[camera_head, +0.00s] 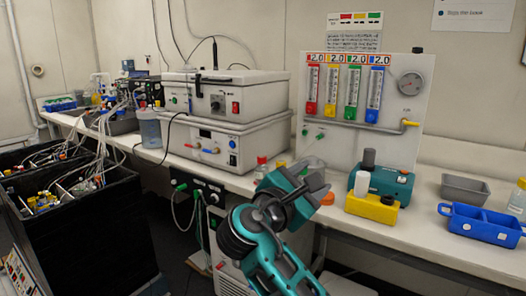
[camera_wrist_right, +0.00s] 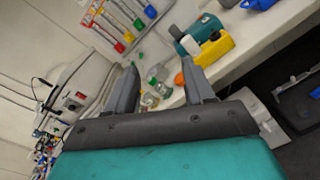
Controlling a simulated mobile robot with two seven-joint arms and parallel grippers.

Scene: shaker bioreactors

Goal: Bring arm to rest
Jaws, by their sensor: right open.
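My right gripper (camera_head: 304,183) is raised in front of the bench in the middle of the head view, on its teal and black arm. In the right wrist view its two grey fingers (camera_wrist_right: 160,88) are spread apart with nothing between them. Beyond the fingers, small glass bottles (camera_wrist_right: 154,92) and an orange cap (camera_wrist_right: 179,79) show on the bench, apart from the gripper. My left gripper is in neither view.
The white bench (camera_head: 435,236) runs along the wall. It holds stacked white shaker units (camera_head: 222,95), a gas panel (camera_head: 405,105), a yellow block (camera_head: 371,209), a teal device (camera_head: 398,184), a blue tray (camera_head: 482,224) and a grey tray (camera_head: 465,188). Black bins (camera_head: 105,235) stand at left.

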